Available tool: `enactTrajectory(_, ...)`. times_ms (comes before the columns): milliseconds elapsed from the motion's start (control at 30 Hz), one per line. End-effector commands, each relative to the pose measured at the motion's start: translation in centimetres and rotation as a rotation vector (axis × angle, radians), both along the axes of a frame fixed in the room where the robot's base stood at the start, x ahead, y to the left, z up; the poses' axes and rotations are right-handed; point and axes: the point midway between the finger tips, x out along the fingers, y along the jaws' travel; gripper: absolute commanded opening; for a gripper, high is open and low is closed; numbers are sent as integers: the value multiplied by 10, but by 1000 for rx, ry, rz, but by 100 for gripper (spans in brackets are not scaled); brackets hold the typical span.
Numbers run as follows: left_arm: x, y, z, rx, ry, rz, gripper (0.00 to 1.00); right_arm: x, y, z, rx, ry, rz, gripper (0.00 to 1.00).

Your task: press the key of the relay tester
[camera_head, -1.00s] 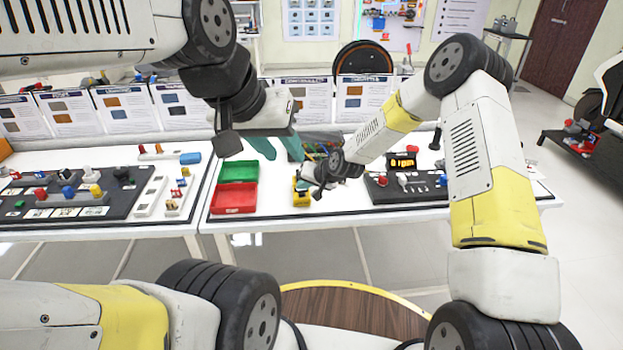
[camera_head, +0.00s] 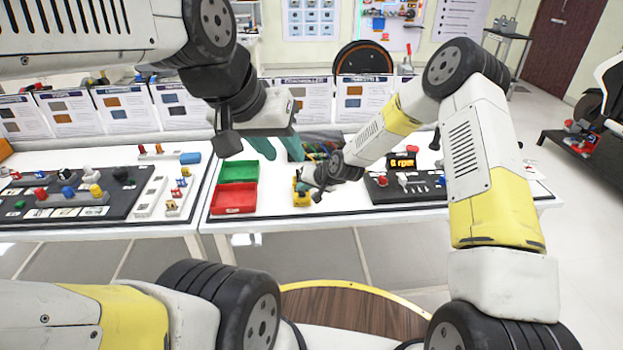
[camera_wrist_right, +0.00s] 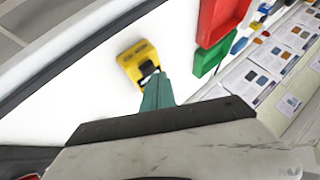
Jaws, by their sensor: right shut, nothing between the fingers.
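The relay tester, a small yellow unit (camera_head: 302,200), stands on the white table right of the red bin. In the right wrist view it is a yellow body (camera_wrist_right: 131,66) with a dark part (camera_wrist_right: 148,68) facing the fingers. My right gripper (camera_head: 300,187) is shut and empty, its fingertips at the tester. In the wrist view its teal fingers (camera_wrist_right: 157,78) reach the dark part and partly hide it; I cannot tell whether they touch or press it. My left gripper (camera_head: 279,147) hangs higher, behind the tester, with its teal fingers apart and nothing seen between them.
A green bin (camera_head: 238,171) and a red bin (camera_head: 234,198) stand left of the tester. A black board with parts (camera_head: 405,190) lies to its right. A dark tray of coloured pieces (camera_head: 318,143) lies behind. Sign cards line the table's back.

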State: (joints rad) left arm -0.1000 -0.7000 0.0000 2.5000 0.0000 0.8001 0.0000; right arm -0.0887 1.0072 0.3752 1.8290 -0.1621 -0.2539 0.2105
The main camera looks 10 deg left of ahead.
Motion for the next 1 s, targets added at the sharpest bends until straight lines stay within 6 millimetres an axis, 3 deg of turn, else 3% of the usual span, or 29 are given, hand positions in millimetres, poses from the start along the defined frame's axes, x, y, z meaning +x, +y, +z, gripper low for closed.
enactTrajectory(1000, 0, 0, 0, 0, 0, 0, 36, 0, 0, -10, 0, 1, 1, 0)
